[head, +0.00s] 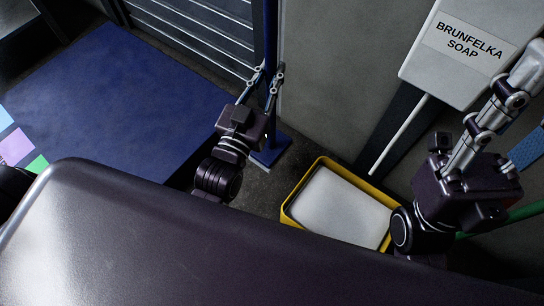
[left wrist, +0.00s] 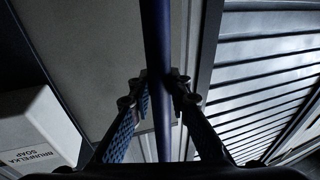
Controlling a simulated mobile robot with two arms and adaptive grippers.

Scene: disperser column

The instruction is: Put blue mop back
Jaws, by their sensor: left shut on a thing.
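The blue mop has a dark blue pole (head: 270,22) that stands near upright, and a flat blue head (head: 268,156) low at the floor. My left gripper (head: 268,76) is shut on the pole above the head. In the left wrist view the pole (left wrist: 156,45) runs down between my left fingertips (left wrist: 160,82). Whether the mop head touches the floor is hard to tell. My right gripper (head: 533,104) is at the right edge of the head view, its fingers spread and empty, partly cut off. No holder for the mop is clearly seen.
A yellow-rimmed tray (head: 292,196) with a white inside lies right of the mop. A soap dispenser (head: 457,50) hangs on the wall (head: 335,70). A slatted shutter (head: 195,35) is behind. A blue mat (head: 115,105) covers the left floor. A green pole (head: 524,212) is at right.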

